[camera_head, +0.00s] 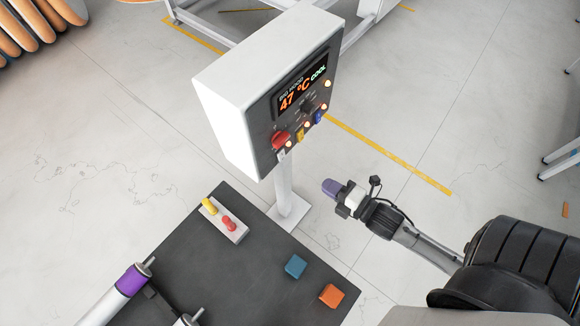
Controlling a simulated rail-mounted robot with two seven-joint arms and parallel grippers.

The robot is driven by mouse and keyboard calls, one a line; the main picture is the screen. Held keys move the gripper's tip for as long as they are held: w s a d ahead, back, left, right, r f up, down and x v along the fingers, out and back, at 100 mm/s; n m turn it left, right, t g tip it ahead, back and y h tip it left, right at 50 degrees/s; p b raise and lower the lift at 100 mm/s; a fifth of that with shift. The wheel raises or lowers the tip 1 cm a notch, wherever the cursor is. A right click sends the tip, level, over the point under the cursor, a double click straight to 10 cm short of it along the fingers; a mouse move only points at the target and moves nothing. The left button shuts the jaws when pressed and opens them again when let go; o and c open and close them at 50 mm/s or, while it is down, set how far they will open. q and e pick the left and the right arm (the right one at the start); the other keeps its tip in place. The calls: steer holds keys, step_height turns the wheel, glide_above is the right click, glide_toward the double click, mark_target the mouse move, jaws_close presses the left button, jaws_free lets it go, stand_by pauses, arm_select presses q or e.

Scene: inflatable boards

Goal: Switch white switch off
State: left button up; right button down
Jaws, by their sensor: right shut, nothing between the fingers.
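The white switch (282,155) is a small light lever at the lower left of the control box's dark front panel (262,125). It is seen at a steep angle, so I cannot tell its exact position. A lit lamp (288,144) glows close by it. My right gripper (332,187) has purple fingertips and is shut and empty. It is to the right of the box's post and lower in the picture than the panel, apart from the switch. My left gripper is not in view.
Beside the white switch are a red knob (280,138), a yellow switch (300,134) and a blue switch (318,117). A dark table (230,285) holds a joystick block (224,221), a blue block (295,267) and an orange block (332,295).

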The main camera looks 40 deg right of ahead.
mark_target(283, 159)
stand_by(0.3)
steer(key=x, duration=1.2)
steer(key=shift+w+a+r, duration=0.1)
steer(key=shift+w, duration=0.3)
steer(key=shift+w+a, duration=0.1)
steer(key=shift+w, duration=0.5)
